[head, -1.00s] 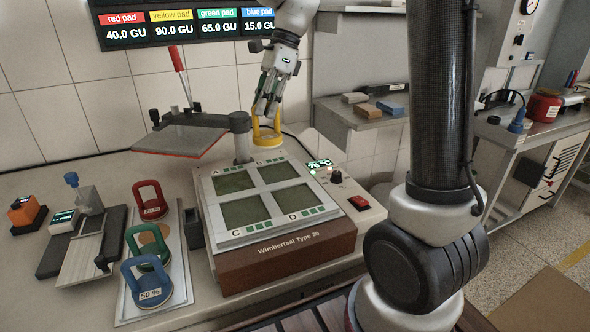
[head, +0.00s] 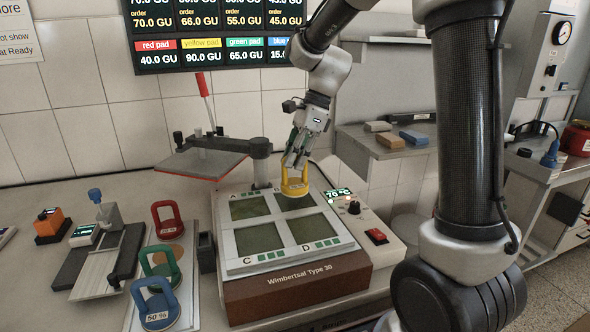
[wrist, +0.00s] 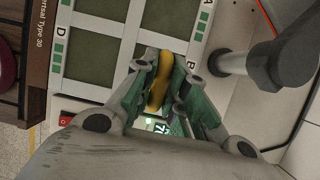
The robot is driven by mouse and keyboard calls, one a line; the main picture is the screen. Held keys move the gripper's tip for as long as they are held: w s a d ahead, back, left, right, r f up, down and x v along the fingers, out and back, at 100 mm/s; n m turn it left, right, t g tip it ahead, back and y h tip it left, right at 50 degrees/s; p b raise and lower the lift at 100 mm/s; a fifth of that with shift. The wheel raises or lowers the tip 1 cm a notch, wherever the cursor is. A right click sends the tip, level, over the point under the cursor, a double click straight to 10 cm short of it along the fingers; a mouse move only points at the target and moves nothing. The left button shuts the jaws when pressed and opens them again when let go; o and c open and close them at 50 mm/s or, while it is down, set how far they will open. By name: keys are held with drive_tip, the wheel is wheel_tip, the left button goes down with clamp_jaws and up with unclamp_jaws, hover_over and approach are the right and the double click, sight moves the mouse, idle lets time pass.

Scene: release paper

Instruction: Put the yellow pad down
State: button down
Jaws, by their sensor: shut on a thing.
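My gripper (head: 297,160) is shut on the yellow pad (head: 295,186) by its handle, over the back right of the Wimbertsal press. In the wrist view the yellow handle (wrist: 160,80) sits between my fingers. The pad is at or just above plate B; I cannot tell if it touches. The press (head: 290,293) has a light plate frame with green-grey squares; square A (head: 250,207), square C (head: 262,239) and square D (head: 314,228) are bare.
Red (head: 167,219), green (head: 159,262) and blue (head: 155,304) pads stand on a tray left of the press. The press's swing arm (head: 235,148) and plate (head: 197,163) are swung out at the back left. A display (head: 215,40) hangs on the wall.

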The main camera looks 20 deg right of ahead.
sight(295, 183)
drive_tip(key=shift+f, duration=1.45)
drive_tip(key=c, duration=1.4)
unclamp_jaws()
drive_tip(key=shift+f, duration=0.1)
drive_tip(key=shift+c, duration=0.2)
drive_tip(key=v, duration=1.1)
drive_tip(key=s+d+n+t+h, duration=0.1)
drive_tip(key=s+d+n, duration=0.2)
drive_tip(key=s+n, duration=0.3)
drive_tip(key=s+d+f+n+t+h, duration=0.1)
drive_tip(key=s+d+n, duration=0.3)
drive_tip(key=s, duration=0.6)
drive_tip(key=s+d+n+t+h, duration=0.2)
drive_tip(key=s+d+n, duration=0.1)
drive_tip(key=s+n, duration=0.5)
drive_tip(key=shift+s+d+f+t+h, duration=0.15)
drive_tip(key=shift+s+d+t+h, duration=0.15)
drive_tip(key=shift+t, duration=0.1)
